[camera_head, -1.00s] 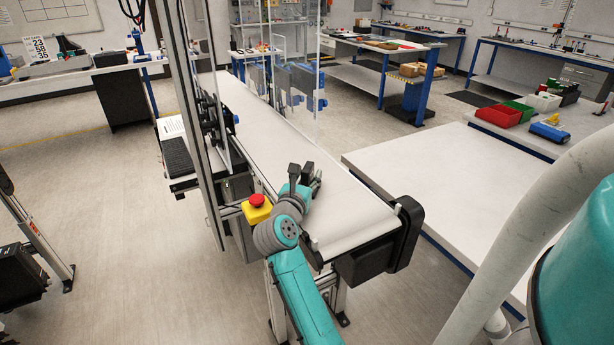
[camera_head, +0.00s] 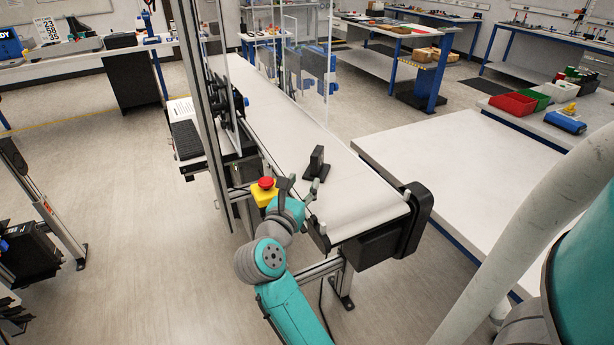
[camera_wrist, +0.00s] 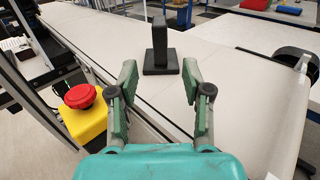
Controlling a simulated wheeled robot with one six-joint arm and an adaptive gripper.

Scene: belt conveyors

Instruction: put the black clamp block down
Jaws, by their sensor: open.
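The black clamp block (camera_head: 317,165) stands upright on its flat base on the white conveyor belt (camera_head: 352,202), near the belt's near end. It also shows in the wrist view (camera_wrist: 160,50), beyond my fingertips and roughly centred between them. My gripper (camera_head: 298,188) is just left of the block at the belt's near-left edge, apart from it. In the wrist view my gripper (camera_wrist: 159,82) has its two green-padded fingers spread wide, with nothing between them.
A yellow box with a red emergency button (camera_head: 264,188) sits at the belt's left edge, close beside my gripper. Clear upright panels (camera_head: 305,50) stand farther along the belt. A black roller housing (camera_head: 410,220) closes the near end. A wide white table (camera_head: 450,165) stands right.

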